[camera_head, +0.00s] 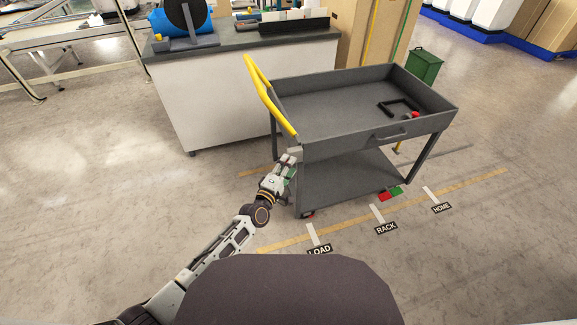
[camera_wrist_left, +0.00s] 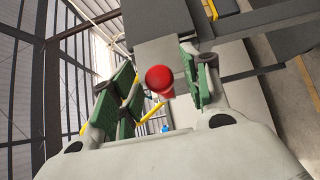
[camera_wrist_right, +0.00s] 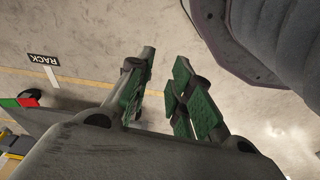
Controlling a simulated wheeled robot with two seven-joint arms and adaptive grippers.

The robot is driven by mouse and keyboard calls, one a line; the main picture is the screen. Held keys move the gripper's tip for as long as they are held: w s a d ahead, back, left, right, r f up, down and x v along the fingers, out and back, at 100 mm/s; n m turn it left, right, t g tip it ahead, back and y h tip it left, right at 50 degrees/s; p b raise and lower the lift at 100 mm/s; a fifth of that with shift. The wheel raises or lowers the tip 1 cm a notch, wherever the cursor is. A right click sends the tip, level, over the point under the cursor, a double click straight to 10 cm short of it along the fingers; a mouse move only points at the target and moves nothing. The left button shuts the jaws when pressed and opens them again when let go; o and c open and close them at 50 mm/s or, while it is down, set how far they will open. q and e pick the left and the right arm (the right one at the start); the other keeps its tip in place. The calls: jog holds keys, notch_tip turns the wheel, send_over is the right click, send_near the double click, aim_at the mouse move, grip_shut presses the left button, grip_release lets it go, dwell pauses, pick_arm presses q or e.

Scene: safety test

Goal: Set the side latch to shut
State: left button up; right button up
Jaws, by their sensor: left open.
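The grey cart (camera_head: 350,178) with a yellow handle (camera_head: 268,95) stands ahead. My left gripper (camera_head: 289,160) is at its near left corner, below the handle. In the left wrist view a round red knob (camera_wrist_left: 159,78) shows between the open, spread fingers of my left gripper (camera_wrist_left: 160,62). I cannot tell whether they touch it. In the head view that knob is hidden by the gripper; I cannot tell how its latch is set. My right gripper (camera_wrist_right: 164,60) is open and empty over the floor, and out of the head view.
A black bracket with a red part (camera_head: 414,115) lies in the cart's top tray. A red and green marker (camera_head: 390,193) is low at the cart's near side. Floor labels LOAD, RACK and HOME lie along a yellow line. A workbench (camera_head: 235,95) stands behind.

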pick_arm(q)
jog(key=shift+w+d, duration=0.25)
jog(key=shift+w, duration=0.25)
jog(key=shift+c, duration=0.5)
grip_shut()
